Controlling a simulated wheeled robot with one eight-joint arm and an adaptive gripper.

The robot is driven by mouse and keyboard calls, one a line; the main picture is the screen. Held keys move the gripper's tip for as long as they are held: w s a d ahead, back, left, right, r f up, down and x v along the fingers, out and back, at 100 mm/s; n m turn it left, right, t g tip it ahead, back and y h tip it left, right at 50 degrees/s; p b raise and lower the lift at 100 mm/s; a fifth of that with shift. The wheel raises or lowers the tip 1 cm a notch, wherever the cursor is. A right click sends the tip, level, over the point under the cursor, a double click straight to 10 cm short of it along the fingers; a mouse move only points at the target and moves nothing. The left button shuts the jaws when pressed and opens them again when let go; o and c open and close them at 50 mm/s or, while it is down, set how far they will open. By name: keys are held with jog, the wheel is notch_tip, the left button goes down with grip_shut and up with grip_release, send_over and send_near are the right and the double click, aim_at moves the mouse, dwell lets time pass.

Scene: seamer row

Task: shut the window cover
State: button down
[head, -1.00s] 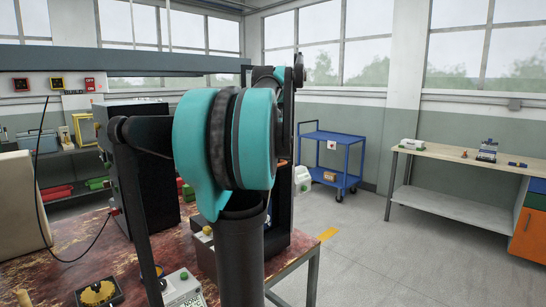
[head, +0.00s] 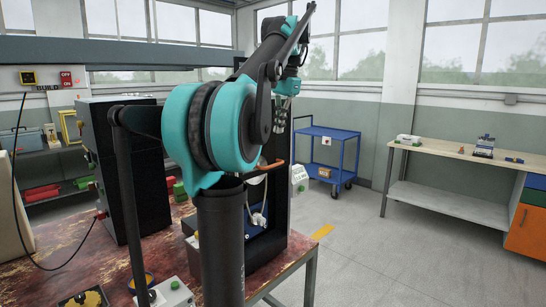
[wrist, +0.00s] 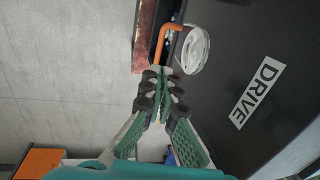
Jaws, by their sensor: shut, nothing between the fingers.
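A dark machine housing (wrist: 245,75) marked DRIVE fills the right of the wrist view. A clear round piece with a pale rim (wrist: 192,50) stands out at its edge, with a bent orange handle (wrist: 172,28) beside it. I cannot tell for certain which part is the window cover, or how far it stands open. The orange handle also shows in the head view (head: 270,165), behind my arm. My gripper (wrist: 160,82) is shut and empty, its tips just below the round piece in the wrist picture, apparently apart from it. In the head view my gripper (head: 287,88) is above the handle.
The machine stands on a worn red-brown table (head: 60,242). A black cabinet (head: 120,170) stands to its left, and a control box with a green button (head: 170,292) is in front. A blue cart (head: 328,155) and a long bench (head: 450,175) are beyond, with clear floor between.

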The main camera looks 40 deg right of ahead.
aim_at(274, 166)
jog(key=f, duration=0.3)
jog(key=w+f, duration=0.1)
jog(key=f, duration=0.3)
jog(key=w+f, duration=0.1)
jog(key=f, duration=0.2)
jog(key=shift+a+f, duration=0.1)
jog(key=shift+f, duration=0.3)
jog(key=shift+f, duration=0.1)
notch_tip(274, 166, down, 32)
jog(key=shift+f, duration=0.2)
jog(key=shift+s, duration=0.1)
notch_tip(274, 166, up, 14)
jog(key=s, duration=0.2)
jog(key=shift+s, duration=0.2)
